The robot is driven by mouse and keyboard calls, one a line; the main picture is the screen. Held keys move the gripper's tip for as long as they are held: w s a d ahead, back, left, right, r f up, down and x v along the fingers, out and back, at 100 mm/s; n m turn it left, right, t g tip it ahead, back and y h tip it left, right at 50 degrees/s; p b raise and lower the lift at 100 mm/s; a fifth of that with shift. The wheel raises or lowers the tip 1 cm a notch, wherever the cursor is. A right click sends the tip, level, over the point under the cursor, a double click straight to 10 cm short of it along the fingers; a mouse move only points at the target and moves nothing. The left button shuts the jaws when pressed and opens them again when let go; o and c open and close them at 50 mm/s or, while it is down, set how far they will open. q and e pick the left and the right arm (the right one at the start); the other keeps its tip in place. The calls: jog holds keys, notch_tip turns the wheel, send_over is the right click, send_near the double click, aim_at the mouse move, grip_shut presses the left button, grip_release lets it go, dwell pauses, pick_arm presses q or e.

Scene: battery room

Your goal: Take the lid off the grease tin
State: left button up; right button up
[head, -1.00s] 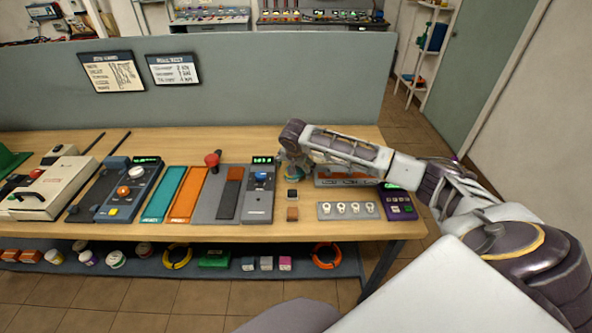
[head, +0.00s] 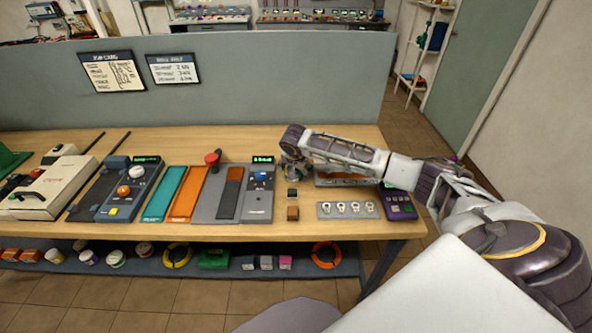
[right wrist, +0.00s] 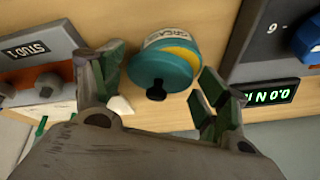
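The grease tin (right wrist: 172,38) shows in the right wrist view, with a pale and yellow side and part of a printed label. Its round teal lid (right wrist: 142,68) with a dark knob (right wrist: 156,91) faces my camera and appears to be on the tin. My right gripper (right wrist: 160,78) is open, one finger on each side of the lid, with a gap visible on the right side. In the head view my right gripper (head: 292,172) is over the back right of the bench and hides most of the tin. My left gripper is not in view.
The stud plate (right wrist: 38,75) lies close on one side of the tin, and a device with a green display (right wrist: 268,95) on the other. Two small blocks (head: 292,212) sit in front on the bench (head: 250,232). A grey partition (head: 250,90) stands behind.

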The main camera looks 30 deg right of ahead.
jog(key=c, duration=0.3)
notch_tip(320, 180, up, 10)
jog(key=shift+b, duration=0.3)
dwell(0.5)
jog(key=shift+s+a, duration=0.1)
dwell(0.8)
